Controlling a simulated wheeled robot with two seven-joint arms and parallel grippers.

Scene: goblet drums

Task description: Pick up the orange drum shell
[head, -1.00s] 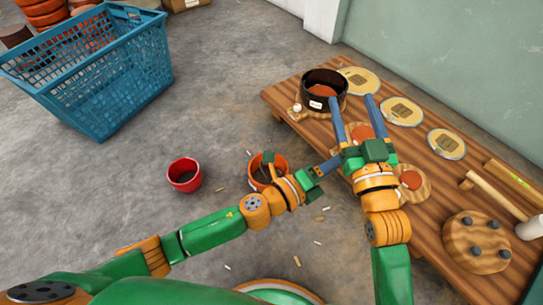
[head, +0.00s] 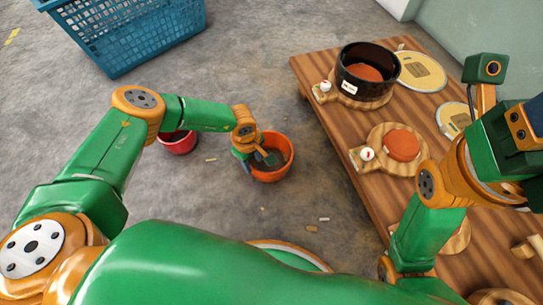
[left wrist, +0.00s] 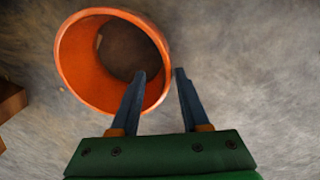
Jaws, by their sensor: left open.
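The orange drum shell (head: 283,171) is an open ring standing on the concrete floor, left of the low wooden table. In the left wrist view the shell (left wrist: 72,68) fills the upper left, with grey floor visible through it. My left gripper (head: 259,163) is at the shell, partly covering its left side in the head view. In the left wrist view the left gripper (left wrist: 160,75) is open. One finger appears over the ring's inside and the other outside its right wall. Whether the fingers touch it, I cannot tell. My right arm is at the right edge; its fingers are not visible.
A red shell (head: 178,144) stands on the floor, partly behind my left arm. A blue basket (head: 125,35) is at the upper left. The wooden table (head: 330,108) holds a dark shell (head: 352,75) and round boards. Small scraps lie on the floor.

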